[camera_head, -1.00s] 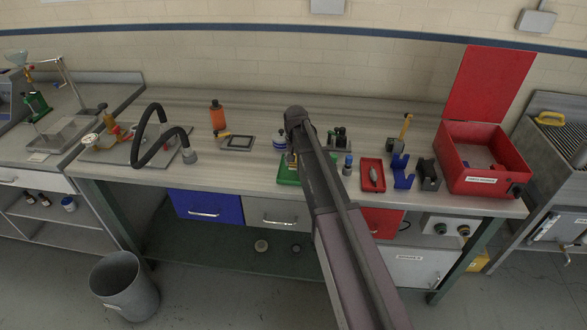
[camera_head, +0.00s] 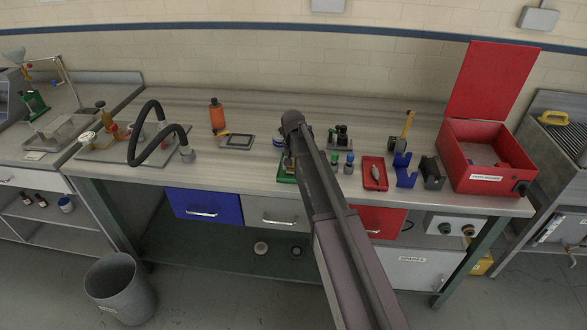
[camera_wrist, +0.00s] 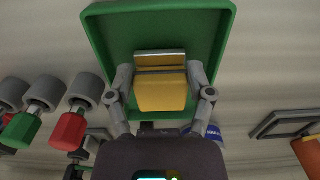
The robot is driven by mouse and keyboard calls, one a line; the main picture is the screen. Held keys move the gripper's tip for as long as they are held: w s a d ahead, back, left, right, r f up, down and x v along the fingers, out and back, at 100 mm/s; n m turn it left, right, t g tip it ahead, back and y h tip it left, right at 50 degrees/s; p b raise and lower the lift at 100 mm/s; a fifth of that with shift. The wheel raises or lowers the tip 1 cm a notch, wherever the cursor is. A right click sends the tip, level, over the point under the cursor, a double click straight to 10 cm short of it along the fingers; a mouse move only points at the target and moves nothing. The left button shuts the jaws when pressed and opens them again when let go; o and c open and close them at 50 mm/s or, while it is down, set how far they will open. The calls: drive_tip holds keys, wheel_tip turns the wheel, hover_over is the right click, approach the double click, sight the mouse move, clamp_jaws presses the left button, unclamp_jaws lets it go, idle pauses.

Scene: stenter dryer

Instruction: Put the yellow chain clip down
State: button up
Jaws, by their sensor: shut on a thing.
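The yellow chain clip (camera_wrist: 162,92) is between the two fingers of my gripper (camera_wrist: 161,78) in the wrist view. It is a yellow block with a pale metal strip across its far end. Behind it lies a green tray (camera_wrist: 101,45) with a raised rim; the clip overlaps the tray's near part. I cannot tell whether the clip touches the tray floor.
Red- and green-ended cylinders (camera_wrist: 69,128) stand left of the tray in the wrist view. On the bench (camera_head: 240,168) are a red tray (camera_head: 374,184), a blue holder (camera_head: 404,175), an open red box (camera_head: 482,180), an orange bottle (camera_head: 217,115) and a black hose (camera_head: 160,150).

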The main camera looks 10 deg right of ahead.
sight(293, 171)
drive_tip(key=shift+f, duration=0.15)
drive_tip(key=o, duration=1.3)
drive_tip(key=shift+r, duration=0.25)
wheel_tip(293, 171, up, 12)
drive_tip(key=p, duration=1.2)
drive_tip(key=s+n, duration=0.3)
drive_tip(key=s, duration=2.4)
drive_tip(key=shift+d+n, duration=0.3)
drive_tip(key=shift+d, duration=0.15)
